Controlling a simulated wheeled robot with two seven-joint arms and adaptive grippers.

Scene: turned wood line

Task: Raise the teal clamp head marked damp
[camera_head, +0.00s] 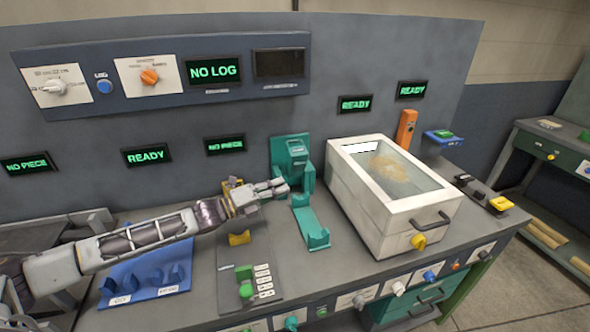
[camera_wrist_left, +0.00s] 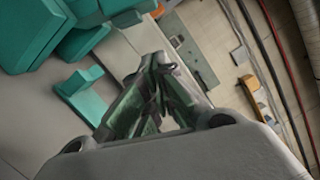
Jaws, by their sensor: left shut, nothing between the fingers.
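The teal clamp stands at the middle of the bench, with its upright head (camera_head: 294,152) at the back and a teal cradle (camera_head: 312,228) in front. No "damp" marking can be read. My left gripper (camera_head: 283,187) is just in front and to the left of the lower part of the clamp head, its fingers pointing right. In the left wrist view the fingers (camera_wrist_left: 163,75) are together with nothing held. Teal clamp parts (camera_wrist_left: 30,32) fill the upper left there, with a smaller teal piece (camera_wrist_left: 82,88) beside the fingers. Whether the fingers touch the clamp is unclear. My right gripper is not visible.
A white glass-lidded box (camera_head: 390,190) stands right of the clamp. A blue tray (camera_head: 145,275) lies under my left arm, and a grey panel with a green knob (camera_head: 246,290) is in front. A control panel reads NO LOG (camera_head: 214,73). An orange post (camera_head: 405,128) stands behind the box.

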